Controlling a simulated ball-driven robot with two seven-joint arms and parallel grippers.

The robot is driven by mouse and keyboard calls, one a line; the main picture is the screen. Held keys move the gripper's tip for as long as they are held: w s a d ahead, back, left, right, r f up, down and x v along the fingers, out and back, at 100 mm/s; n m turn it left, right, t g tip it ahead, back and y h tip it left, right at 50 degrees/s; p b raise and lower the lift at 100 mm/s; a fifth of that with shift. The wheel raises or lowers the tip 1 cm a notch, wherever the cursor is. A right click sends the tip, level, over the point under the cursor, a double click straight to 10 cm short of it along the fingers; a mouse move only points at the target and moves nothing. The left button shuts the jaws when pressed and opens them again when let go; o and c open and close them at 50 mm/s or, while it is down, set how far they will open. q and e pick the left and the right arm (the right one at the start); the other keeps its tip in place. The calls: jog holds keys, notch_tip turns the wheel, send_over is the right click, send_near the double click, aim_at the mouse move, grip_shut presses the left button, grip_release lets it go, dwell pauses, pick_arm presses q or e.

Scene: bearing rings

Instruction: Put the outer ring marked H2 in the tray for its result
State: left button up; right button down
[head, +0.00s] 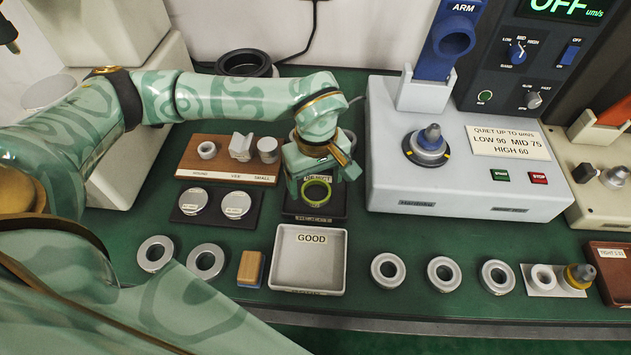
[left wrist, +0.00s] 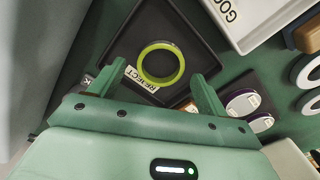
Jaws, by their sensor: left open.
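A yellow-green ring (head: 329,192) lies in the black REJECT tray (head: 337,216); no marking on it is readable. In the left wrist view the ring (left wrist: 161,82) sits flat on the floor of the tray (left wrist: 199,45), by the REJECT label. My left gripper (head: 320,178) is directly above the ring, its fingers spread and apart from it. In the left wrist view its fingertips (left wrist: 155,82) stand either side of the ring, empty. The white GOOD tray (head: 310,268) is in front and empty. My right gripper is not in view.
Several silver rings lie along the front of the green mat, left and right of the GOOD tray, with a wood-and-blue block (head: 250,269) beside it. A wooden board (head: 225,172) with parts stands left. The grey-white test machine (head: 455,180) stands right of the REJECT tray.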

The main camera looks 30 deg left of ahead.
aim_at(316, 190)
pick_arm(q)
notch_tip(316, 190, up, 11)
jog(key=p, duration=0.2)
jog(key=shift+f+p, duration=0.2)
jog(key=shift+p, duration=0.2)
